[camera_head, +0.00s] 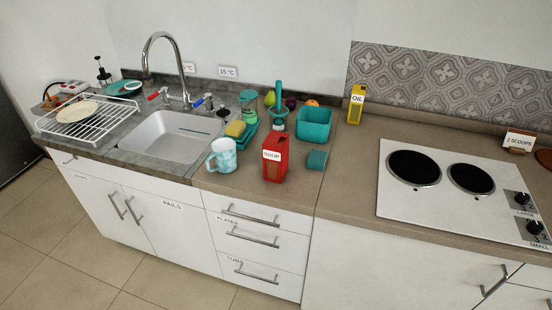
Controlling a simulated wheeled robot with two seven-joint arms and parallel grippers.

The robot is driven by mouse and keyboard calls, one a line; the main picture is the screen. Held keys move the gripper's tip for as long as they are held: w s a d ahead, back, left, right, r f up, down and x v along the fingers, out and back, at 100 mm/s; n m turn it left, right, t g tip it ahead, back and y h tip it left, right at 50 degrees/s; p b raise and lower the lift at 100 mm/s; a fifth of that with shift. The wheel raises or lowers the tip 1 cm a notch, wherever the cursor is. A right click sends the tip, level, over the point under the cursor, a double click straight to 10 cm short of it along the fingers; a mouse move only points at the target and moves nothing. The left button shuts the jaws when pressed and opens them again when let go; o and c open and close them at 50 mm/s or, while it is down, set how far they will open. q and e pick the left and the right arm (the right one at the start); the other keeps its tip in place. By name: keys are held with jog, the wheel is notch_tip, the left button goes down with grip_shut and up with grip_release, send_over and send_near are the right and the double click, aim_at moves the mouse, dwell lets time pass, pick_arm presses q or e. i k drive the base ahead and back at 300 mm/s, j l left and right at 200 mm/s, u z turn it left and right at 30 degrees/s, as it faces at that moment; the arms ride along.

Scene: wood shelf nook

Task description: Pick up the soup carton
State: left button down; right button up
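The soup carton (275,168) is a red upright box with a white label reading SOUP. It stands near the front edge of the brown counter, right of the sink. A light blue patterned mug (223,156) stands just to its left, and a small teal cup (316,160) is just to its right. Neither of my grippers shows in the head view.
A teal square container (313,123) and a teal brush in a holder (279,108) stand behind the carton. A yellow sponge (235,128) lies behind the mug. A white hob (462,190) is at right, the sink (170,134) at left. Counter between carton and hob is mostly clear.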

aim_at(275, 147)
jog(key=i+j, duration=0.15)
jog(key=j, duration=0.15)
jog(key=i+j, duration=0.15)
jog(key=j, duration=0.2)
jog(key=i+j+z, duration=0.1)
jog(key=j, duration=0.2)
jog(key=i+j, duration=0.15)
jog(key=j, duration=0.2)
jog(key=i+j+z, duration=0.1)
jog(key=j, duration=0.25)
jog(key=i+j, duration=0.2)
jog(key=j, duration=0.15)
